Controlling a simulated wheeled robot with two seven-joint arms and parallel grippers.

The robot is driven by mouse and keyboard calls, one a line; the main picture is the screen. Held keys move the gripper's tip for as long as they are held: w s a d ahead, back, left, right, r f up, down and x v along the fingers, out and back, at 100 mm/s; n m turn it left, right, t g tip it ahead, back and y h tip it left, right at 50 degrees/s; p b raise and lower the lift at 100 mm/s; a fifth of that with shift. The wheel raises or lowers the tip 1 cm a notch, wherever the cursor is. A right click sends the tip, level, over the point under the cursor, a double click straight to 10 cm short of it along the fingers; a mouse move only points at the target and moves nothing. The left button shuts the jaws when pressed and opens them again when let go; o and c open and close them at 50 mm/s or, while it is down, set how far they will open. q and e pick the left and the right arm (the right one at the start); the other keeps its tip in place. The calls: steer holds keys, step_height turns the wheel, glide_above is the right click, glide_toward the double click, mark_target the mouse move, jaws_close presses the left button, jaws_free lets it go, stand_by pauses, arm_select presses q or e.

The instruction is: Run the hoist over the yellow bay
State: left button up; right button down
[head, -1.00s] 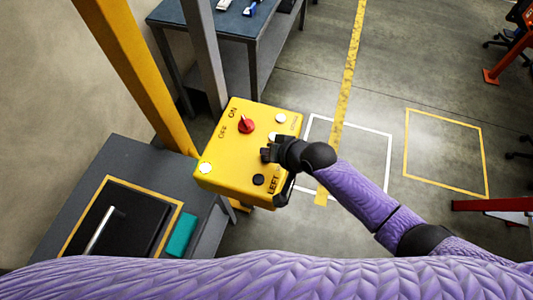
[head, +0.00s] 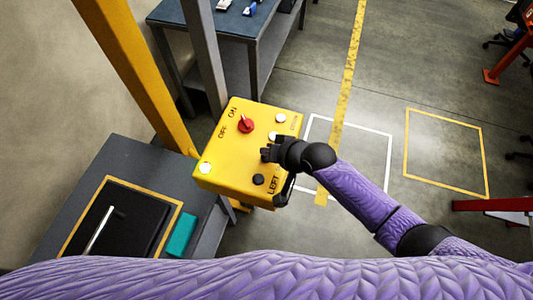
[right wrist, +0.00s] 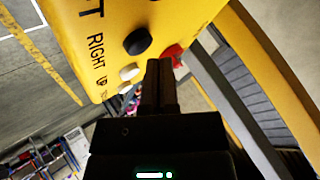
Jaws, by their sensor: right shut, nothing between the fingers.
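The yellow control box (head: 225,170) hangs beside a yellow post. Its face has a red knob (head: 246,124) by the ON and OFF marks, white buttons, and a black button (head: 258,180) near the word LEFT. My right gripper (head: 267,153) is shut and empty, its tips at the box face among the buttons. In the right wrist view the fingertips (right wrist: 160,68) lie close to a white button (right wrist: 129,72); I cannot tell whether they touch. The yellow bay (head: 483,160) is a yellow outline on the floor at right, empty inside. The hoist and my left gripper are not in view.
A white floor outline (head: 388,160) lies between the box and the yellow bay. A yellow floor line (head: 348,80) runs past it. A grey cabinet (head: 120,150) with a black panel stands at left, a workbench (head: 225,25) behind. Orange and red structures stand at far right.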

steer(key=shift+f, duration=0.35)
steer(key=shift+f+b, duration=0.45)
stand_by(0.4)
steer(key=shift+r, duration=0.1)
stand_by(5.4)
steer(key=shift+r+p, duration=0.8)
steer(key=shift+p, duration=0.15)
step_height(320, 180, up, 5)
steer(key=p, duration=0.5)
steer(key=shift+r, duration=0.1)
